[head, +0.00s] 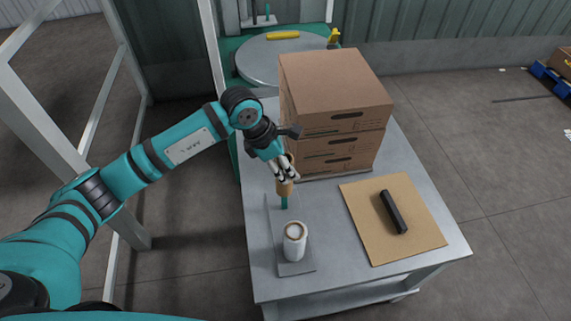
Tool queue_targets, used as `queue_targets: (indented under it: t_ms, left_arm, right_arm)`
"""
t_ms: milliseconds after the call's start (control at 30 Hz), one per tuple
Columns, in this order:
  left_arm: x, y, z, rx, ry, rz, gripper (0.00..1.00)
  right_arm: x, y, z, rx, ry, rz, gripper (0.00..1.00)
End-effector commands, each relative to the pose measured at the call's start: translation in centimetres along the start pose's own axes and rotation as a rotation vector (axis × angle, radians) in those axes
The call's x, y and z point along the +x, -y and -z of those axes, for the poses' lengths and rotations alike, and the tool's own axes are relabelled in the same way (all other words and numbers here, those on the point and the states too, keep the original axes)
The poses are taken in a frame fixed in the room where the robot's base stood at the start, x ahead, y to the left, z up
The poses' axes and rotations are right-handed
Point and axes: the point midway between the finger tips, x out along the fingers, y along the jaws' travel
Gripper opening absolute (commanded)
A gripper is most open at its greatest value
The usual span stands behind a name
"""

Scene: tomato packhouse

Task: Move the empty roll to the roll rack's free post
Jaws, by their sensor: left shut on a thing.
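My left gripper (284,176) reaches in from the left and is shut on the empty roll (285,188), a short tan cardboard tube held upright. A teal post (284,202) of the roll rack shows directly below the tube. I cannot tell whether the tube is around the post's top or just above it. The roll rack's grey base plate (297,268) lies on the metal table's left side. A white full roll (294,243) stands upright at its near end. The fingers hide the upper part of the tube. My right gripper is not in view.
Stacked cardboard boxes (335,95) stand close behind and right of the gripper. A flat cardboard sheet (415,245) with a black bar-shaped object (394,212) lies on the table (325,220) at right. A round grey turntable (270,62) is behind.

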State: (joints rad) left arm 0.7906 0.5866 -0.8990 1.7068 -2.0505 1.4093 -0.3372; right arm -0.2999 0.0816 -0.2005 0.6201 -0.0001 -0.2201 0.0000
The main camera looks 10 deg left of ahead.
Motion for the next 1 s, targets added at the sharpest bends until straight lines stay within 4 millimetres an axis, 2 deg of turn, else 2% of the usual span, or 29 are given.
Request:
queue_targets:
  t_ms: [433, 1000]
  left_arm:
    - [1.8, 0.0, 0.8, -0.001, 0.0, -0.001, 0.16]
    - [2.2, 0.0, 1.0, 0.0, 0.0, 0.0, 0.16]
  right_arm:
    - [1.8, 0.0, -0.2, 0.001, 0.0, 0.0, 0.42]
    - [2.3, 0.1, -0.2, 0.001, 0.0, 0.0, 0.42]
